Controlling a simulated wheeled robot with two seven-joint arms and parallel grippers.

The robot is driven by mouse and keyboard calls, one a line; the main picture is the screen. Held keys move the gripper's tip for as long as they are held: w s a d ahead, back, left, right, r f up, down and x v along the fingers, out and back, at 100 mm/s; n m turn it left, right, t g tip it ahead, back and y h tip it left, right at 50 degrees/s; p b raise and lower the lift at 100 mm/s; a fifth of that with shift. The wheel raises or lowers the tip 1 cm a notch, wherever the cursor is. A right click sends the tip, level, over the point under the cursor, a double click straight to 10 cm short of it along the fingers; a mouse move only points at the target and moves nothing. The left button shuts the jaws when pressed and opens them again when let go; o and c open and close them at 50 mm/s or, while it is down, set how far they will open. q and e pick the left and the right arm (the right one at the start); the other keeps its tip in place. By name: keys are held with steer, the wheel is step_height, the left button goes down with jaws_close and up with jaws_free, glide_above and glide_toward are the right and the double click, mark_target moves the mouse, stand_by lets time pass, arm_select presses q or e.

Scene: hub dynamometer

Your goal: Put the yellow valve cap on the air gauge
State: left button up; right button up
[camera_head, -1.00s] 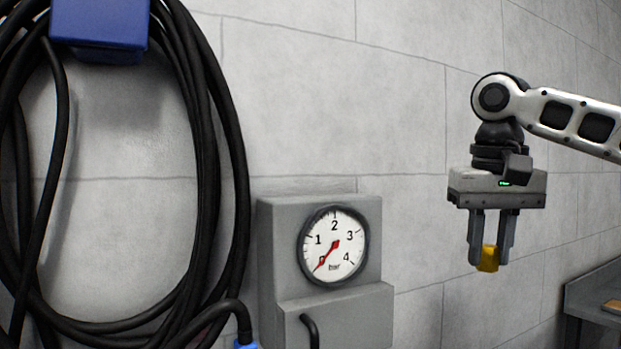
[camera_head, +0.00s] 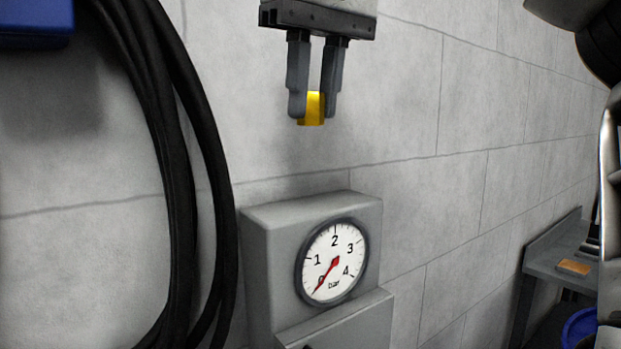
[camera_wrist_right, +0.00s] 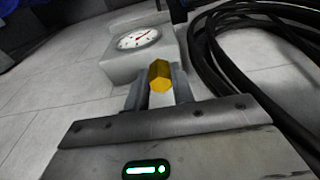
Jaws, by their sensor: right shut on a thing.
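The yellow valve cap (camera_head: 312,108) is a small faceted piece held between the fingertips of my right gripper (camera_head: 315,100), which is shut on it. The gripper points down and holds the cap in the air above the air gauge (camera_head: 333,262), apart from it. The gauge is a round white dial with a red needle near 0, set in a grey box on the wall. In the right wrist view the cap (camera_wrist_right: 159,76) sits between the fingers, with the gauge (camera_wrist_right: 138,39) beyond it. My left gripper is not in view.
A black hose (camera_head: 190,170) hangs in coils on the wall left of the gauge, below a blue holder (camera_head: 35,12). A grey bench (camera_head: 556,262) with an orange-brown item (camera_head: 574,266) stands at the right. The wall between gauge and bench is bare.

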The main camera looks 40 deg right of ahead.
mark_target(313, 203)
steer(key=w+d+f, duration=0.5)
steer(key=shift+w+d+f, duration=0.25)
steer(key=shift+w+f, duration=0.15)
steer(key=shift+w+d+f, duration=0.3)
steer(key=shift+w+f, duration=0.05)
steer(key=shift+f, duration=0.15)
steer(key=f, duration=0.2)
steer(key=w+d+f, duration=0.1)
steer(key=shift+f, duration=0.35)
steer(key=shift+s+a+f, duration=0.1)
steer(key=shift+f, duration=0.3)
steer(key=o, duration=1)
steer(key=shift+f, duration=0.1)
steer(key=shift+c, duration=0.2)
